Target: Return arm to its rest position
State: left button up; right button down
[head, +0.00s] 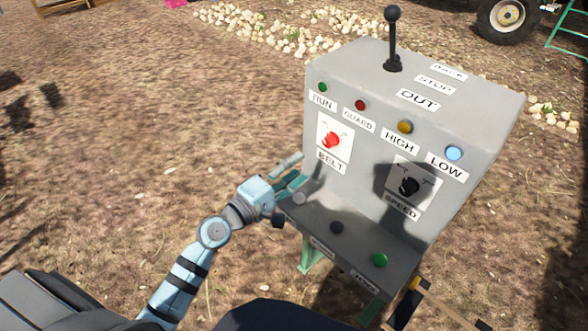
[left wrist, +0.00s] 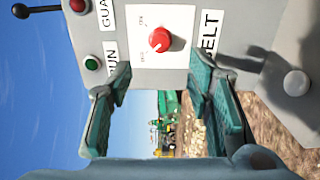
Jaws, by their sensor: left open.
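My left arm (head: 185,275) reaches in from the lower left of the head view. My left gripper (head: 288,175) is open and empty beside the left edge of the grey control box (head: 350,185), near the red BELT knob (head: 332,140). In the left wrist view the two green fingers (left wrist: 165,105) stand apart with nothing between them. The red knob (left wrist: 159,39) shows ahead of them on its white plate. I cannot tell whether a finger touches the box. My right gripper is not in view.
The box carries a black lever (head: 393,40) on top, a black SPEED knob (head: 409,187), several lamps, and a green button (head: 380,260) on its lower ledge. A white button (head: 299,198) lies close to my left gripper. Open dirt ground (head: 130,130) lies to the left.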

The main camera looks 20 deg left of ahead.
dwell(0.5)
pick_arm(q)
jog(key=s+a+f+m+g+y, duration=0.2)
jog(key=s+a+f+m, duration=0.1)
jog(key=f, duration=0.7)
jog(key=s+a+f+m+g+y, duration=0.2)
jog(key=s+a+f+m+g, duration=0.1)
jog(key=f, duration=0.8)
jog(key=s+a+f+m+g+y, duration=0.2)
jog(key=s+a+f, duration=0.15)
jog(key=f, duration=0.65)
jog(key=s+f+m+g, duration=0.2)
jog(key=s+f, duration=0.3)
jog(key=s, duration=0.6)
jog(key=s+d+f+m+g+y, duration=0.1)
jog(key=s+f+m+g, duration=0.1)
jog(key=s+f, duration=0.4)
jog(key=s+d+f+m+g, duration=0.1)
jog(key=s+f+g, duration=0.3)
jog(key=s, duration=1.2)
notch_tip(320, 180, down, 2)
jog(key=shift+s+f+m+y, duration=0.1)
jog(key=shift+s+m+y, duration=0.25)
jog(key=shift+m, duration=0.25)
